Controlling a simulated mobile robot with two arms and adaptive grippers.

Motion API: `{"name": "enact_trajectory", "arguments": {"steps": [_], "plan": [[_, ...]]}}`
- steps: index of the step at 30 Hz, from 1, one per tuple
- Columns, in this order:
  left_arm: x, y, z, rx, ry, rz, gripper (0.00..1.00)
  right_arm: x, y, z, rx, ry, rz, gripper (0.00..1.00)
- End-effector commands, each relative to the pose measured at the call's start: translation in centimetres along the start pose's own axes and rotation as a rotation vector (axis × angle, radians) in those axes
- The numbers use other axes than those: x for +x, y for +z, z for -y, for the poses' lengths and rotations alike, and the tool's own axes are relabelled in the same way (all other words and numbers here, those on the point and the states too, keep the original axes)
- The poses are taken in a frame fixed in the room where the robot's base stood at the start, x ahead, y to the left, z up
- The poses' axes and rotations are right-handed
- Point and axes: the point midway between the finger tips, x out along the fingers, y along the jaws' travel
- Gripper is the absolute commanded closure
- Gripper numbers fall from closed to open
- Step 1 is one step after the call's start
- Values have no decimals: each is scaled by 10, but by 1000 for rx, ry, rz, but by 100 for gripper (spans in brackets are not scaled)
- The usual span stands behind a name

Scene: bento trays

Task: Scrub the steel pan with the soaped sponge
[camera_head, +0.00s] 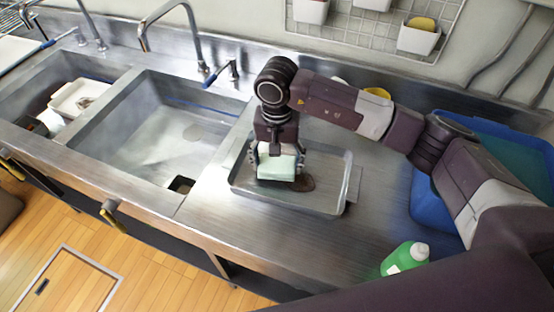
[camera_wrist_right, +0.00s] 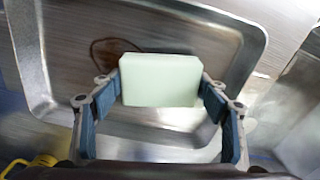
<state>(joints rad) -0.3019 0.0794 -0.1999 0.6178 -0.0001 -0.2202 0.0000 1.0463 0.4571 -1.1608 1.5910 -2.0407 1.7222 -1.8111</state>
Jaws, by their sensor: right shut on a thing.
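The steel pan (camera_head: 325,205) is a shallow rectangular tray lying on the steel counter to the right of the sinks. A brown stain (camera_head: 304,184) marks its floor, and in the right wrist view the stain (camera_wrist_right: 103,52) shows as a dark ring partly hidden behind the sponge. My right gripper (camera_head: 276,160) points down over the pan and is shut on the pale green sponge (camera_wrist_right: 160,80). The sponge (camera_head: 277,168) is beside the stain; I cannot tell whether it touches the pan's floor. My left gripper is not in view.
A blue bin (camera_head: 424,205) is at the right. The middle sink (camera_head: 165,150) looks mostly empty; the left sink holds a white container (camera_head: 78,97). A faucet (camera_head: 146,38) rises behind them.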

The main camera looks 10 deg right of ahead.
Motion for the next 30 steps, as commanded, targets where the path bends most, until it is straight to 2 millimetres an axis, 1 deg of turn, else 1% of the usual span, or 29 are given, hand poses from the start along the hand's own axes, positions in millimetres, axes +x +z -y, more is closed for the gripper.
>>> {"name": "enact_trajectory", "arguments": {"steps": [17, 30], "plan": [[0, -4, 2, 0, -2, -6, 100, 1, 0, 0, 0, 0, 0, 51], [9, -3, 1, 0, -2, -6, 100, 9, 0, 0, 0, 0, 1, 51]]}}
